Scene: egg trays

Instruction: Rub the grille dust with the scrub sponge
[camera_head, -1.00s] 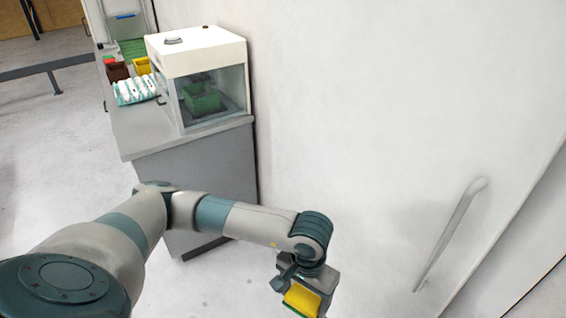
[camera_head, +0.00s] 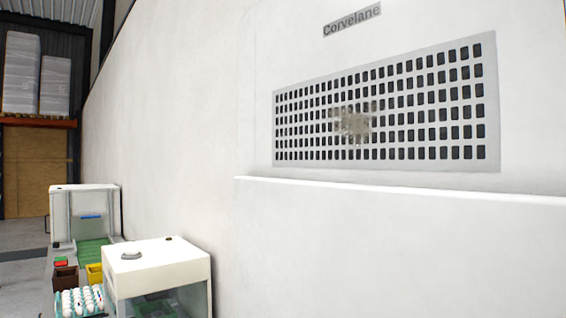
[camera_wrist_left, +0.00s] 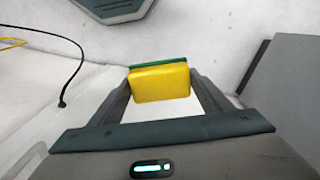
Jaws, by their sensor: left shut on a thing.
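The grille (camera_head: 300,125) is a wide panel of dark slots high on the white wall in the head view. A grey-brown patch of dust (camera_head: 353,124) covers some slots near its middle. The scrub sponge (camera_wrist_left: 160,84), yellow with a green side, shows in the left wrist view. My left gripper (camera_wrist_left: 165,88) is shut on it, with one finger on each side. Neither gripper shows in the head view now, so how far the sponge is from the grille cannot be seen there.
A white ledge (camera_head: 400,190) juts out below the grille. At lower left stand a white glass-sided box (camera_head: 160,262), an egg tray (camera_head: 80,302), a brown bin (camera_head: 66,276) and a yellow bin (camera_head: 95,274). A dark cable (camera_wrist_left: 75,60) shows in the wrist view.

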